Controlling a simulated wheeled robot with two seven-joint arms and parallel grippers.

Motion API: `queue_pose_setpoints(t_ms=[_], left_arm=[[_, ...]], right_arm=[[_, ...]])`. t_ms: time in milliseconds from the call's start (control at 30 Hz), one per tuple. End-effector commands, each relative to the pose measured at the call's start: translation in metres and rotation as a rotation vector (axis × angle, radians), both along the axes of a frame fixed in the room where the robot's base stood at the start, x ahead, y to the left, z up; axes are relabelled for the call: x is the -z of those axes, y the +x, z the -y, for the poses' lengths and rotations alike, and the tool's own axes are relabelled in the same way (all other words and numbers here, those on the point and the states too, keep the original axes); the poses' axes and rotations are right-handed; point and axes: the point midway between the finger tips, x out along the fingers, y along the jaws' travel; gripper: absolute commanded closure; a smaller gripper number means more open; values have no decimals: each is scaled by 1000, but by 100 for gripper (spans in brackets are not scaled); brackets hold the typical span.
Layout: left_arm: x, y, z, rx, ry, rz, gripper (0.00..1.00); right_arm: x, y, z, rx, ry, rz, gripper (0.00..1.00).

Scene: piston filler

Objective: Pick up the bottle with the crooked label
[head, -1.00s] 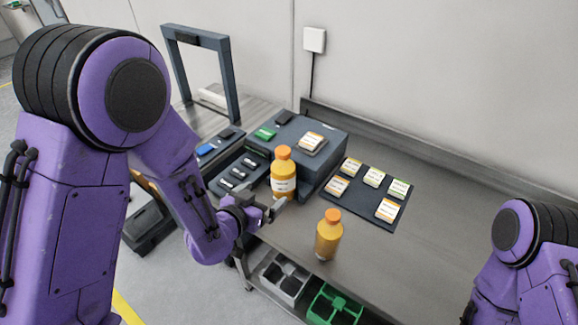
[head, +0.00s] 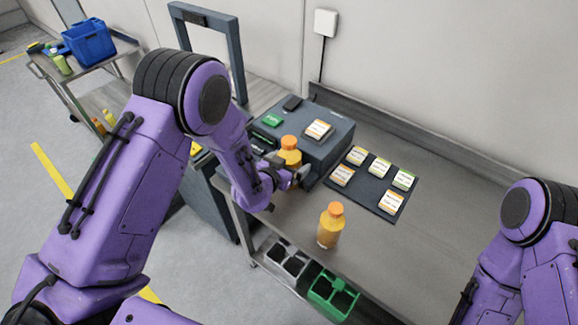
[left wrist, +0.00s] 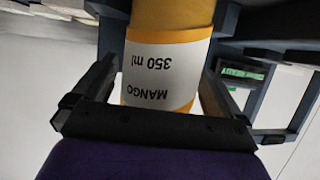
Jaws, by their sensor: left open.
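An orange-capped bottle (head: 290,152) stands beside the grey machine, its lower part hidden by my left gripper (head: 294,178). In the left wrist view the bottle (left wrist: 168,18) is between the open fingers of the left gripper (left wrist: 160,80), with a gap at least on the right. Its white label (left wrist: 165,72) reads MANGO 350 ml upside down, and its edge looks slanted across the bottle. A second orange-capped bottle (head: 330,228) stands upright near the table's front edge; its label mostly faces away.
The grey machine (head: 335,150) stands close behind the first bottle. A dark mat (head: 368,196) with several label cards lies to the right. A green bin (head: 333,295) sits below the front edge. The table is clear around the second bottle.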

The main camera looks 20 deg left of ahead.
Motion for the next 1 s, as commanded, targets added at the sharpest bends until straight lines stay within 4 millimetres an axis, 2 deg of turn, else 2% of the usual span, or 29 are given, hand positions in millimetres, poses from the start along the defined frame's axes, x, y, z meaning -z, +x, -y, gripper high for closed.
queue_pose_setpoints(t_ms=[100,333,600,733,867,1000], left_arm=[[0,0,0,0,0,0,0],[0,-1,0,0,0,0,75],[-2,0,0,-1,-1,3,77],[-11,1,0,-1,-2,6,77],[-31,1,0,-2,-2,9,77],[-64,1,0,-1,-3,11,77]], right_arm=[[1,0,0,0,0,0,57],[1,0,0,0,0,0,57],[1,0,0,0,0,0,57],[4,0,0,0,0,0,57],[8,0,0,0,0,0,57],[15,0,0,0,0,0,57]])
